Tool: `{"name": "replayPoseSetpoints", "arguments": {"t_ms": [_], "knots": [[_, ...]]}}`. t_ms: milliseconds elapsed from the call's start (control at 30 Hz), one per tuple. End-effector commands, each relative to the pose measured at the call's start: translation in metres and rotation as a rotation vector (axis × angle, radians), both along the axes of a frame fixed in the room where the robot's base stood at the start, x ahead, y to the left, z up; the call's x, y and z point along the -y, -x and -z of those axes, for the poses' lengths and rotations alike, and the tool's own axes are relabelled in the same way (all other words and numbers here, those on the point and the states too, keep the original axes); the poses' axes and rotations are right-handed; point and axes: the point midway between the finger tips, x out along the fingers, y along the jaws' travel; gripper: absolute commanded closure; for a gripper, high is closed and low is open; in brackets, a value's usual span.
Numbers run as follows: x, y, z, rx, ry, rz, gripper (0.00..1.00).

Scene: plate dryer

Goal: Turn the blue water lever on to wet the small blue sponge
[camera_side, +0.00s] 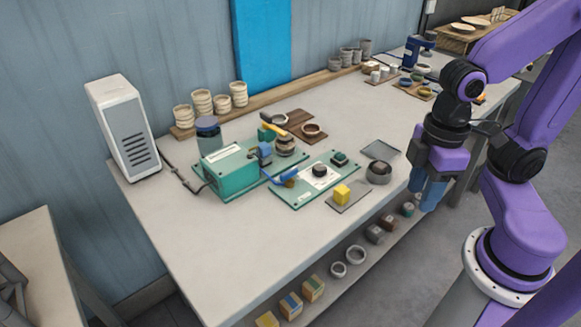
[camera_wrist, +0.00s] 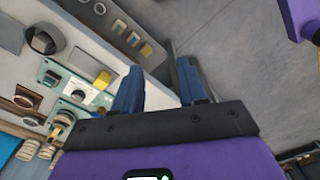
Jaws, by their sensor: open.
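A blue lever (camera_side: 284,177) sticks out at the near side of the teal machine, by the edge of a green board. A small blue block (camera_side: 265,150) stands on the teal machine's board, just behind the lever. I cannot tell whether it is the sponge or a machine part. My gripper (camera_side: 426,190) is open and empty, with blue fingers pointing down beyond the table's right edge. It is well apart from the lever.
The teal machine (camera_side: 231,172) and a green board (camera_side: 315,185) with a black knob sit mid-table. A yellow cube (camera_side: 342,193) stands on a grey plate near the front edge. Cups (camera_side: 201,102) line the back. The table's (camera_side: 200,260) near-left part is clear.

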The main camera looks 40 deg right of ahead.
Motion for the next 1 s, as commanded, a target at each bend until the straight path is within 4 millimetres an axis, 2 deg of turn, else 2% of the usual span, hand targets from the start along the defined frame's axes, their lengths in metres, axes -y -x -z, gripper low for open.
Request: {"name": "replayPoseSetpoints", "arguments": {"t_ms": [300, 500, 767, 1000], "knots": [[-0.025, -0.068, -0.013, -0.086, -0.02, 0.572, 0.58], [-0.033, -0.116, -0.02, -0.147, -0.035, 0.938, 0.58], [-0.032, -0.18, -0.027, -0.237, -0.059, 1.409, 0.58], [-0.018, -0.237, -0.031, -0.333, -0.085, 1.833, 0.58]]}}
